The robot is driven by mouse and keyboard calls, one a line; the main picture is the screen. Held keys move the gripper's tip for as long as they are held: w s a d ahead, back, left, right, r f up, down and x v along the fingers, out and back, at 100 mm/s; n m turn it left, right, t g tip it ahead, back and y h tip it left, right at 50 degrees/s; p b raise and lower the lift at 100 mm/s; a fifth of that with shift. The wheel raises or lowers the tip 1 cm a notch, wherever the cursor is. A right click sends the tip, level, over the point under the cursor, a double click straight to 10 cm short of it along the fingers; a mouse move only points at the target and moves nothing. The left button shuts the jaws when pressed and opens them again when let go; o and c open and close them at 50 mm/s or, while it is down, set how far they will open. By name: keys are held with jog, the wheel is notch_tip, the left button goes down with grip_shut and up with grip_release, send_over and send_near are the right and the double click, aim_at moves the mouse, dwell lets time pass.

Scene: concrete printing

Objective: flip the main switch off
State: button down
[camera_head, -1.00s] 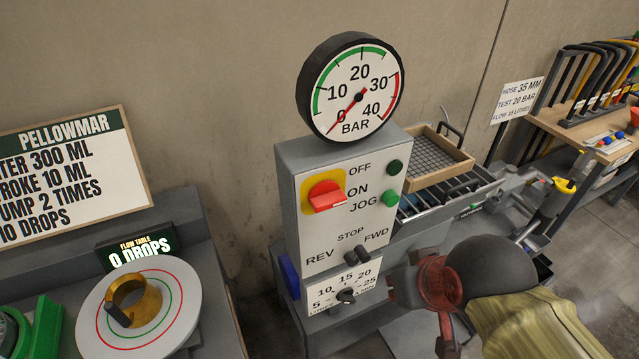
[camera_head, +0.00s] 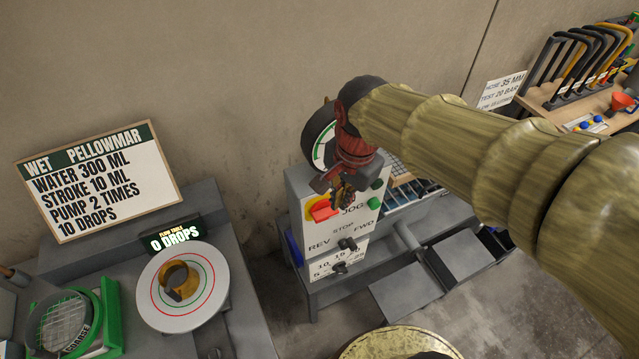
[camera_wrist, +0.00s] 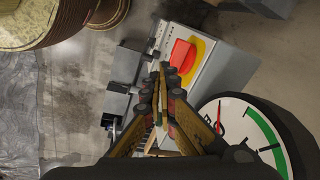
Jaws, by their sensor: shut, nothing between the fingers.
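The main switch is a red knob (camera_head: 321,210) on a yellow plate, on the grey control box (camera_head: 301,228). In the wrist view the red switch (camera_wrist: 182,56) lies just beyond my fingertips, a little to their right. My gripper (camera_head: 340,203) is shut and empty, with its tips close to the knob's right side. I cannot tell whether they touch it. My gripper also shows in the wrist view (camera_wrist: 160,68). It covers the OFF and ON labels in the head view. The knob's exact angle is partly hidden.
The round pressure gauge (camera_head: 318,140) stands on top of the box, partly behind my gripper; it fills the lower right of the wrist view (camera_wrist: 268,140). A green button (camera_head: 374,203) and the REV/FWD lever (camera_head: 347,244) are close by. The flow table (camera_head: 205,300) stands at left.

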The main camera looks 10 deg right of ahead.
aim_at(319, 215)
jog(key=w+a+r+m+g+p, duration=0.1)
jog(key=w+a+r+m+p, duration=0.2)
jog(key=r+p, duration=0.3)
jog(key=a+m+p, duration=0.1)
jog(key=p, duration=0.2)
jog(key=shift+w+a+r+m+g, duration=0.2)
jog(key=shift+r+m+g, duration=0.1)
jog(key=shift+g, duration=0.1)
jog(key=shift+f, duration=0.1)
notch_tip(319, 215, down, 14)
jog(key=shift+p, duration=1.2)
jog(key=shift+w+f+h, duration=0.1)
jog(key=shift+h, duration=0.2)
